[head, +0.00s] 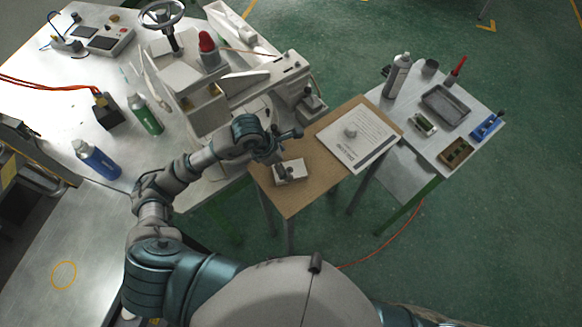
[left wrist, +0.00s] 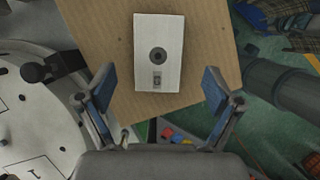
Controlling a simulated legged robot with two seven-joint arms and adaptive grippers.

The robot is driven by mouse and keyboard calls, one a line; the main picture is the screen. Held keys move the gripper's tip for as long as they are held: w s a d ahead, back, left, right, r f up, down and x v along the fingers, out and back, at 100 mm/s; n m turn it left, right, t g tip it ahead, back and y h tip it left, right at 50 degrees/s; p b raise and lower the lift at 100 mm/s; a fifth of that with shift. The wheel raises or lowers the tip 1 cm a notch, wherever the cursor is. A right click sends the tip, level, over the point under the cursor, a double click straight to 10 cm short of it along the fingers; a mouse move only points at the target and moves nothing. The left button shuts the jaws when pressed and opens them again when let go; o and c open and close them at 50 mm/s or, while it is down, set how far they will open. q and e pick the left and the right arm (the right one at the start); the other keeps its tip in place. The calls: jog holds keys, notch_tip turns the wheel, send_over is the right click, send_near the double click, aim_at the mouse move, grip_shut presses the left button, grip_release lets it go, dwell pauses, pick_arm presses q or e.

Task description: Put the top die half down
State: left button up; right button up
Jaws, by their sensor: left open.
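A pale, box-shaped die half (head: 297,170) lies on the brown board of the small table, with dark grey fittings on top. In the left wrist view the die half (left wrist: 172,76) lies flat, showing a dark round fitting and a small square one. I cannot tell whether another half is under it. My left gripper (head: 285,147) is open and empty, above and beside the die half. In the left wrist view the open fingers (left wrist: 160,92) stand to either side of its near end, apart from it. My right gripper is not in view.
The injection machine (head: 205,108) stands behind my left arm. A side table (head: 405,99) at the right holds a spray can (head: 397,76), trays and small tools.

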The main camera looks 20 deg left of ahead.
pick_arm(q)
jog(key=v, duration=0.6)
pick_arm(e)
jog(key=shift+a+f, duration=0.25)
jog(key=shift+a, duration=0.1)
pick_arm(q)
jog(key=shift+a, duration=0.15)
